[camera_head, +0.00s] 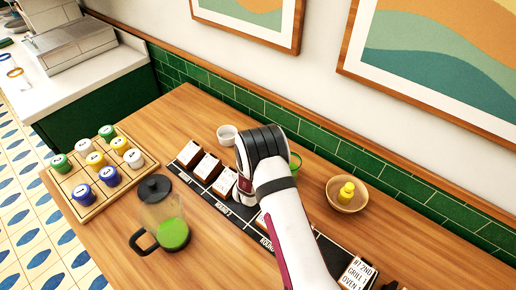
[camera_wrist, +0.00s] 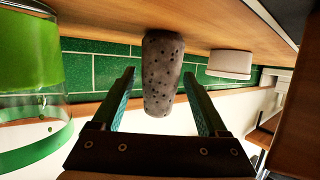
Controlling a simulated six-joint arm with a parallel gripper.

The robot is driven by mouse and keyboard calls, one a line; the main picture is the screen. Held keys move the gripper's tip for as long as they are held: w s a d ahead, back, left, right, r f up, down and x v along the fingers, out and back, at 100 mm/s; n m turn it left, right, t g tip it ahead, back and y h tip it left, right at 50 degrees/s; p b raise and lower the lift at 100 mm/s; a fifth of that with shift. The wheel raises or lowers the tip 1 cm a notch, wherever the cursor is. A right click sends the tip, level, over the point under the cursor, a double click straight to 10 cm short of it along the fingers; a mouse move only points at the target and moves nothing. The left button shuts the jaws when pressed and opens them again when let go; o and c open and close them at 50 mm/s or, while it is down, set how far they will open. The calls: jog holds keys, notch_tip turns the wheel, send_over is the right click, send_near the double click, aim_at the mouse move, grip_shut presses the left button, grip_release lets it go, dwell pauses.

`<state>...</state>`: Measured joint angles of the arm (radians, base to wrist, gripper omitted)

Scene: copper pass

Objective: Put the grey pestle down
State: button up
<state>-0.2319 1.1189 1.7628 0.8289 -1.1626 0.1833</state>
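The grey pestle (camera_wrist: 163,75) is dark-speckled and stands on the wooden table, seen upside down in the wrist view. My gripper (camera_wrist: 161,76) is open, one finger on each side of the pestle. A gap shows between the pestle and each finger. In the head view my wrist hides the pestle and the fingers.
A white cup (camera_head: 227,135) and a green-rimmed vessel (camera_head: 296,162) stand nearby; the vessel looms close in the wrist view (camera_wrist: 30,50).

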jog(key=shift+s+r, duration=0.1)
jog(key=shift+r, duration=0.1)
jog(key=v, duration=1.1)
jog(key=shift+s+r, duration=0.1)
jog(key=shift+s, duration=0.25)
jog(key=s+r+m+g+y, duration=0.2)
jog(key=s+r+g+y, duration=0.2)
jog(key=s+r+g, duration=0.45)
jog(key=s+d+r+g, duration=0.1)
jog(key=s+r+g, duration=0.1)
jog(key=s, duration=1.1)
jog(key=s+d+r+m+g+y, duration=0.1)
jog(key=s+d+r+g, duration=0.1)
jog(key=s, duration=1)
notch_tip(320, 180, up, 3)
jog(key=shift+s+f+g, duration=0.25)
jog(key=shift+s+g, duration=0.1)
jog(key=shift+g, duration=0.3)
